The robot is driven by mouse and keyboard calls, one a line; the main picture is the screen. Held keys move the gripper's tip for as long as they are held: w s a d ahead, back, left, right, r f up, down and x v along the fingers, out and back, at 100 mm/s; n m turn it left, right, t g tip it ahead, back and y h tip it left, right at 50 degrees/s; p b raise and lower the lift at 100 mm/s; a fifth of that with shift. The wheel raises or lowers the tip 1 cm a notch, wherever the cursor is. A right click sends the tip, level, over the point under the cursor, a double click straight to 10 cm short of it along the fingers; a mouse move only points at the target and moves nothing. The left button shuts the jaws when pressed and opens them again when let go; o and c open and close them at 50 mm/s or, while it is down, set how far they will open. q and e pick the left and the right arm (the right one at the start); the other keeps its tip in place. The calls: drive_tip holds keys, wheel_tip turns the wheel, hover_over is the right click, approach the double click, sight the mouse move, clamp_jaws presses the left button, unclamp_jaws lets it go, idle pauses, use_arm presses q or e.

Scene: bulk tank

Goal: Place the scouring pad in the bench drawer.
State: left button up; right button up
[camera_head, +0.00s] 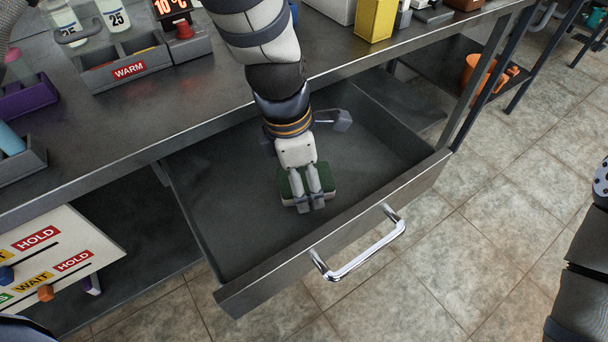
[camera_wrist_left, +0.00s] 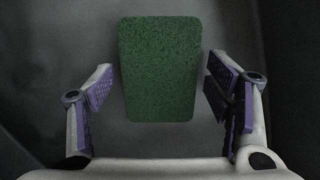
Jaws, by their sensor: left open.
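The green scouring pad (camera_wrist_left: 160,70) lies on the floor of the open bench drawer (camera_head: 240,235), partly hidden by my gripper in the head view, where its green edge (camera_head: 328,180) shows. My left gripper (camera_head: 311,205) reaches down into the drawer over the pad. In the left wrist view my left gripper (camera_wrist_left: 162,95) is open, with one purple-padded finger on each side of the pad and a gap on both sides. The drawer is pulled out, with its chrome handle (camera_head: 360,250) on the front. My right gripper does not show; only part of my right arm is at the right edge.
The steel bench top (camera_head: 190,110) lies behind the drawer, with a grey WARM tray (camera_head: 130,72) at the left and a yellow box (camera_head: 375,18) at the back. A sign board (camera_head: 50,260) stands at lower left. An orange mug (camera_head: 485,75) sits on a shelf at right.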

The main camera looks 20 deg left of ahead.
use_arm(q)
wheel_tip(320, 180, up, 12)
drive_tip(key=a+p, duration=0.1)
drive_tip(key=p, duration=0.1)
drive_tip(key=shift+s+a+r, duration=0.2)
drive_tip(key=shift+s+a, duration=0.05)
drive_tip(key=shift+s, duration=0.15)
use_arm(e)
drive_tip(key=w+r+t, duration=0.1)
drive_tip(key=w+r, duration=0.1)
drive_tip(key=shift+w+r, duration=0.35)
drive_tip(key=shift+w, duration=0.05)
use_arm(q)
drive_tip(key=shift+f, duration=0.15)
